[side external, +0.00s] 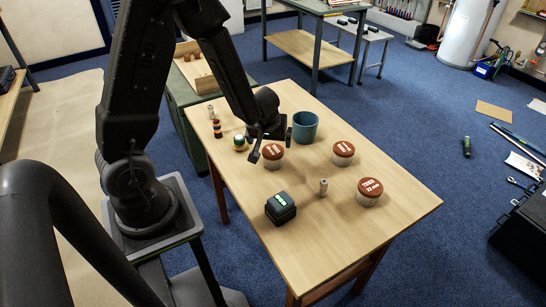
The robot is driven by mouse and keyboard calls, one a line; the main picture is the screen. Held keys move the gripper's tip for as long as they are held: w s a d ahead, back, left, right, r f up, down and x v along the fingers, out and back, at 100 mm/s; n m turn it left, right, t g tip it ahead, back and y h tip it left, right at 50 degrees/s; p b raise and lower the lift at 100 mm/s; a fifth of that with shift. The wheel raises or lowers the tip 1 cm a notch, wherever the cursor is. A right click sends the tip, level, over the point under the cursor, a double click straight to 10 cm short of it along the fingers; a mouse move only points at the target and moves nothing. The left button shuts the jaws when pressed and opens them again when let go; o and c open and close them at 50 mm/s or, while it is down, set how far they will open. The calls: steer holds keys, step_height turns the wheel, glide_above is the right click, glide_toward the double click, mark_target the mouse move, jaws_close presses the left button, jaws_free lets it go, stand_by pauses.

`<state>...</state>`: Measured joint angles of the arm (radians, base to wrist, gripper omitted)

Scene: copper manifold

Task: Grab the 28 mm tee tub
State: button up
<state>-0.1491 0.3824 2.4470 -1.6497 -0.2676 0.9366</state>
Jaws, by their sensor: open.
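Three pale tubs with reddish-brown lids and white lettering stand on the wooden table. One is the left tub (273,160), one the back right tub (343,151), and one the front right tub (369,191). The front right lid seems to read "TEES 22 MM". The other two lids are too small to read surely, so I cannot tell which is the 28 mm tee tub. My gripper (271,146) is open and empty, pointing down at the left tub. Its fingers show at the left and back of that lid and partly hide it. I cannot tell whether they touch it.
A teal pot (305,127) stands close behind my gripper. A black box with a green display (281,208) and a small metal cylinder (323,187) stand in front. A round green-and-gold item (240,142) and a banded cylinder (217,129) are left. The table's right end (418,199) is clear.

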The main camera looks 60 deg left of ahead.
mark_target(273, 150)
steer(key=shift+x, duration=2.65)
steer(key=shift+w+x, duration=0.15)
steer(key=shift+x, duration=1.15)
steer(key=shift+w+x, duration=0.2)
steer(key=shift+x, duration=1.1)
steer(key=shift+a+r, duration=0.1)
steer(key=shift+a, duration=0.05)
steer(key=c, duration=1.2)
